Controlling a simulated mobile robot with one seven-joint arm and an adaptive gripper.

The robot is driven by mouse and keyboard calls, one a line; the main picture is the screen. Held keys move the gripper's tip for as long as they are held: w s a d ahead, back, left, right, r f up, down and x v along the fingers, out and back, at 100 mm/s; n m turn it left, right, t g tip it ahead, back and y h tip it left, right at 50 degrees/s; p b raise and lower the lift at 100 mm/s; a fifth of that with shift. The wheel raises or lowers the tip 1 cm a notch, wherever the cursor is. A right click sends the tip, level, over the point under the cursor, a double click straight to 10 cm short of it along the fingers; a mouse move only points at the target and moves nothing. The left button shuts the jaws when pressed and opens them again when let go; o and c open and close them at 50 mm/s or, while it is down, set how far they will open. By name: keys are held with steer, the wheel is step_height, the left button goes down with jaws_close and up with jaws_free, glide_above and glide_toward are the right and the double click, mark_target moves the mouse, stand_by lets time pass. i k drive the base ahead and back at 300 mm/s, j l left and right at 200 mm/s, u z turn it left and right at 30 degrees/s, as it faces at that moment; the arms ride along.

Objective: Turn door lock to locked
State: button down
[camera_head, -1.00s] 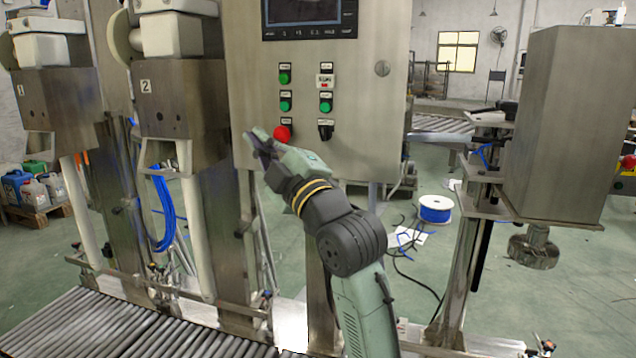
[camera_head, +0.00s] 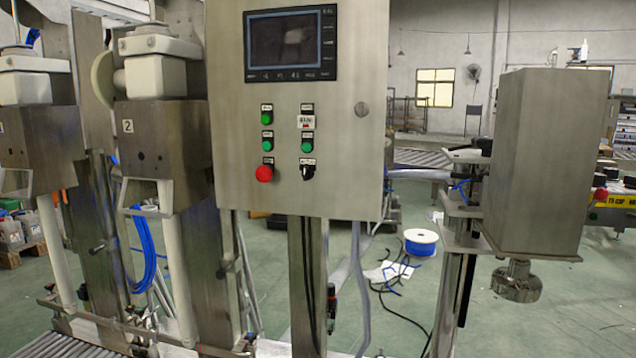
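A steel control cabinet (camera_head: 340,180) hangs in the middle of the view with its front door facing me. A small round metal door lock (camera_head: 362,109) sits on the right side of that door, right of the screen's lower edge. The lock is too small here to tell which way its slot or key points. Nothing is touching the lock. My gripper and arm are not in view.
The door carries a screen (camera_head: 290,45), green buttons, a red button (camera_head: 264,173) and a black selector switch (camera_head: 308,172). A steel box (camera_head: 545,160) stands to the right. Filling station 2 (camera_head: 155,150) stands to the left. Open floor shows behind.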

mark_target(360, 109)
steer(key=i+j+z, duration=0.1)
steer(key=j, duration=0.25)
steer(key=i+j+z, duration=0.1)
steer(key=i+j, duration=0.2)
steer(key=i+j+z, duration=0.1)
steer(key=j, duration=0.35)
steer(key=i+j+z, duration=0.1)
steer(key=i+j, duration=0.2)
steer(key=i+j+z, duration=0.1)
steer(key=j, duration=0.4)
